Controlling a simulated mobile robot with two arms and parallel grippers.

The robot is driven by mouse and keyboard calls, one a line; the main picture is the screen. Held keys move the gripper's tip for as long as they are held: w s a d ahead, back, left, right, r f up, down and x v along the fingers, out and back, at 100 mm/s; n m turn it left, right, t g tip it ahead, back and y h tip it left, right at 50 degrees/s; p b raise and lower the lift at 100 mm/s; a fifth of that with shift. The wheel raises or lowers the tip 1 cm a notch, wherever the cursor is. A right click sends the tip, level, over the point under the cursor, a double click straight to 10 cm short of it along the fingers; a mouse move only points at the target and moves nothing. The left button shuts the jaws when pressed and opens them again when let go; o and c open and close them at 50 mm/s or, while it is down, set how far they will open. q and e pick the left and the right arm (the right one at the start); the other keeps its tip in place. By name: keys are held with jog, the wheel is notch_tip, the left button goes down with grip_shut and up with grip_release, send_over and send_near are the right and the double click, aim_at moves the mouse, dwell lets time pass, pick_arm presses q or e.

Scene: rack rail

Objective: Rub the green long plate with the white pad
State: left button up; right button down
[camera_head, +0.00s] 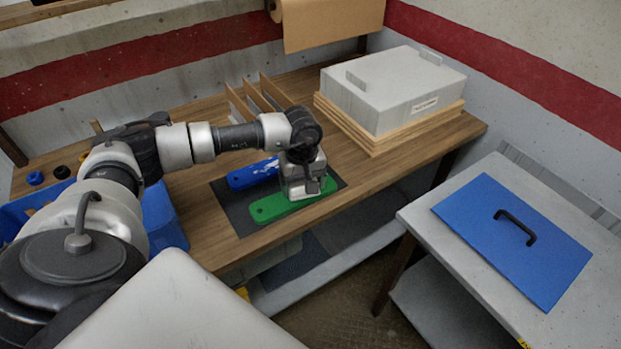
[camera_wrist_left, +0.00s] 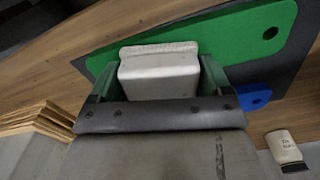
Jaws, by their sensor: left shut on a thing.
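The green long plate (camera_head: 270,208) lies flat on a dark mat on the wooden bench, beside a blue plate (camera_head: 243,177). In the left wrist view, the green plate (camera_wrist_left: 238,36) spans the upper part, with a hole near its right end. My left gripper (camera_head: 307,192) is over the right part of the green plate, pointing down. In the left wrist view it is shut on the white pad (camera_wrist_left: 160,73), with a finger on each side. The pad appears to rest against the plate, but its underside is hidden. My right gripper is not in view.
The dark mat (camera_head: 236,218) reaches near the bench's front edge. A grey case (camera_head: 390,82) sits on stacked wooden boards at the back right. Blue bins (camera_head: 162,220) stand at the left. A side table holds a blue panel (camera_head: 480,235) with a black handle.

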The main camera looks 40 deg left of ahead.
pick_arm(q)
jog(key=shift+s+a+f, duration=0.1)
jog(key=shift+s+a, duration=0.2)
jog(key=shift+s, duration=0.3)
jog(key=shift+s+a, duration=0.25)
jog(key=shift+s, duration=0.35)
jog(key=shift+s+a+f, duration=0.1)
jog(key=shift+s+a, duration=0.2)
jog(key=shift+s, duration=0.3)
jog(key=shift+b, duration=0.3)
jog(key=shift+w+d+r+b, duration=0.1)
jog(key=shift+w+d+b, duration=0.35)
jog(key=shift+w, duration=0.45)
jog(key=shift+w+d+b, duration=0.35)
jog(key=shift+w+d, duration=0.05)
jog(key=shift+w, duration=0.45)
jog(key=shift+w+d+b, duration=0.25)
jog(key=shift+w+b, duration=0.2)
jog(key=shift+w, duration=0.1)
jog(key=shift+w+d+b, duration=0.5)
jog(key=shift+w, duration=0.4)
jog(key=shift+w+r+p, duration=0.1)
jog(key=shift+r+p, duration=0.35)
jog(key=shift+r, duration=0.05)
jog(key=shift+r+p, duration=1.15)
jog(key=shift+r, duration=1.25)
